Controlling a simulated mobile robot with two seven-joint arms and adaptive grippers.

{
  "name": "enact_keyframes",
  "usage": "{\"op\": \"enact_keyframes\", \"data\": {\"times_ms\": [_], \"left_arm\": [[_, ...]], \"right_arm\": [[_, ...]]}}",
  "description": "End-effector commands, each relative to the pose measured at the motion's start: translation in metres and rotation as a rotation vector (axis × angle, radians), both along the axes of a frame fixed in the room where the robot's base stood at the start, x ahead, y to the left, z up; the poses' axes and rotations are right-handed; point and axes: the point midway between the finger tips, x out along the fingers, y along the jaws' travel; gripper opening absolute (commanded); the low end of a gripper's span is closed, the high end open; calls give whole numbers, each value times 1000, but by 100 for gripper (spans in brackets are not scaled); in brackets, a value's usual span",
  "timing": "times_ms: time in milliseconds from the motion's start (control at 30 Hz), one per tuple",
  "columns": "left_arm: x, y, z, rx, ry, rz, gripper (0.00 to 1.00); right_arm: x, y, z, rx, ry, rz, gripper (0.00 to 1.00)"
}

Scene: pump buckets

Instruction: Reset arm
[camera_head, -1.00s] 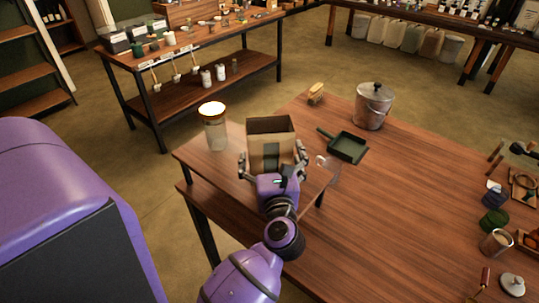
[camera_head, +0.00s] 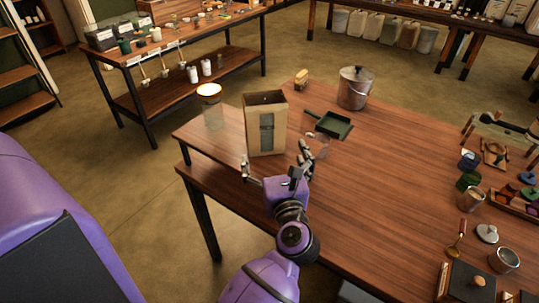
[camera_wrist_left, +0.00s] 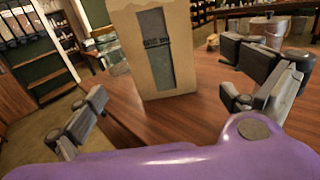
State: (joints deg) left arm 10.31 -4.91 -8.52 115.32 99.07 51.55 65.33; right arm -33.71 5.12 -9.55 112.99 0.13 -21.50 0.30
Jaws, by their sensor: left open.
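My left gripper (camera_head: 275,168) is open and empty over the near left end of the wooden table (camera_head: 370,190). In the left wrist view its fingers (camera_wrist_left: 165,108) are spread wide. A brown paper bag (camera_head: 265,135) with a dark window stands upright on the table just beyond the fingertips. The bag also shows in the left wrist view (camera_wrist_left: 152,50), apart from both fingers. My right gripper is not in view.
A glass jar with a light lid (camera_head: 209,92) stands left of the bag. Small pots and tools sit at the right. The table's middle is clear.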

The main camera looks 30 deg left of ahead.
Motion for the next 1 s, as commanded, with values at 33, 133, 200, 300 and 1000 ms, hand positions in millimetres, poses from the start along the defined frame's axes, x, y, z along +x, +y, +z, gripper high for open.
{"op": "enact_keyframes", "data": {"times_ms": [33,133,200,300,1000], "left_arm": [[0,-1,0,0,0,0,100],[0,-1,0,0,0,0,100],[0,-1,0,0,0,0,100],[0,-1,0,0,0,0,100],[5,-121,22,1575,389,-279,100]], "right_arm": [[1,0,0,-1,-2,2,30],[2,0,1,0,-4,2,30],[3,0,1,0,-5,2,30],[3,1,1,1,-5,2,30],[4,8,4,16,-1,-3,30]]}}
